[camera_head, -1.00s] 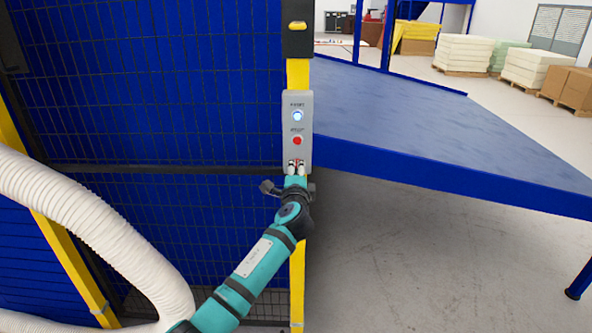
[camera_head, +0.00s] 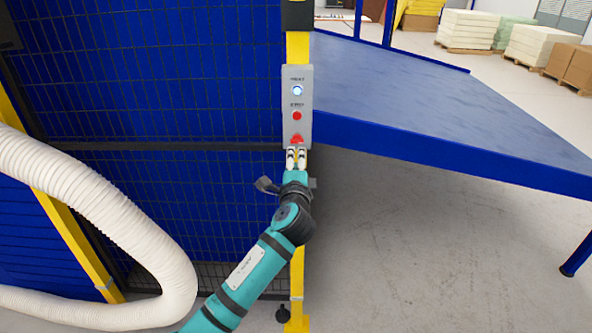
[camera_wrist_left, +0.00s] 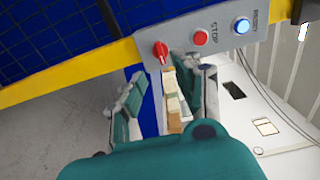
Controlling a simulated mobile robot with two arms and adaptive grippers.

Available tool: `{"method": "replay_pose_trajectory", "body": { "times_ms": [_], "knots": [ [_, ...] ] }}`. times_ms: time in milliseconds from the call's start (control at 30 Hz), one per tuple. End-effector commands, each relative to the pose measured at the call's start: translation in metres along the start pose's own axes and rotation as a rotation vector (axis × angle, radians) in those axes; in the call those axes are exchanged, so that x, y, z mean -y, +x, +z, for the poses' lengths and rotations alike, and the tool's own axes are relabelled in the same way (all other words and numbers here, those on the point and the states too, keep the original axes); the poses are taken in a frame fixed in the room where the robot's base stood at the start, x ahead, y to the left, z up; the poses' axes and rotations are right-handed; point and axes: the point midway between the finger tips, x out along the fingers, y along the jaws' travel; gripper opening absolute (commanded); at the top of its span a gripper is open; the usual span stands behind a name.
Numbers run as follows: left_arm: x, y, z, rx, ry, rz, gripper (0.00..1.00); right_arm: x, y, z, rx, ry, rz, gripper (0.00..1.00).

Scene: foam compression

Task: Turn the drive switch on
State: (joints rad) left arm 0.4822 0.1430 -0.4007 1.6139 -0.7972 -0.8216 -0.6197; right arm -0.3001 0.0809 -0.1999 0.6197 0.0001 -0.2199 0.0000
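The drive switch (camera_head: 297,139), a red knob, sits at the bottom of a grey control box (camera_head: 305,88) on a yellow post. It also shows in the left wrist view (camera_wrist_left: 160,52). My left gripper (camera_head: 296,152) is just below the knob in the head view, its two fingers apart with the yellow post visible between them. In the left wrist view the fingers (camera_wrist_left: 165,95) are spread and empty, and the knob is clear of them. My right gripper is not in view.
Above the knob are a red STOP button (camera_head: 297,116) and a lit blue-white RESET button (camera_head: 297,91). Blue mesh fencing (camera_head: 170,90) stands left of the post. A large blue table (camera_head: 420,105) extends right. A white hose (camera_head: 110,220) hangs at left.

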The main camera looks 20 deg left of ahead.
Motion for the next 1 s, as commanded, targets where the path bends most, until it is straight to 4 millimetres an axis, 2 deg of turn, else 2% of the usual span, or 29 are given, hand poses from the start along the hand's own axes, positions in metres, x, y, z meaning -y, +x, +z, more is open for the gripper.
{"method": "replay_pose_trajectory", "body": {
  "times_ms": [100,267,633,700,767,867,967,1000],
  "knots": [
    [-0.001,-0.021,0.0,-0.001,0.0,0.001,0.32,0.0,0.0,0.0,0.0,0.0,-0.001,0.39],
    [-0.001,-0.037,0.0,0.0,0.001,0.0,0.32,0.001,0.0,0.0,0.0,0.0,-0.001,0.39],
    [-0.001,-0.041,0.0,0.0,0.002,0.001,0.32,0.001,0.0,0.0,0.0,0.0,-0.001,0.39],
    [-0.008,-0.04,-0.001,-0.002,0.0,0.011,0.32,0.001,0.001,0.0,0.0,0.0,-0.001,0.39],
    [-0.024,-0.039,-0.001,-0.008,-0.007,0.037,0.32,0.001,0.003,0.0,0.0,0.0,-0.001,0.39],
    [-0.074,-0.038,-0.002,-0.023,-0.029,0.118,0.32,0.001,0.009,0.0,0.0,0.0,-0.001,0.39],
    [-0.147,-0.043,-0.001,-0.04,-0.071,0.235,0.32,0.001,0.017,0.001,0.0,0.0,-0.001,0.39],
    [-0.178,-0.047,0.001,-0.043,-0.093,0.287,0.32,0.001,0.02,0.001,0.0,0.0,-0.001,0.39]
  ]
}}
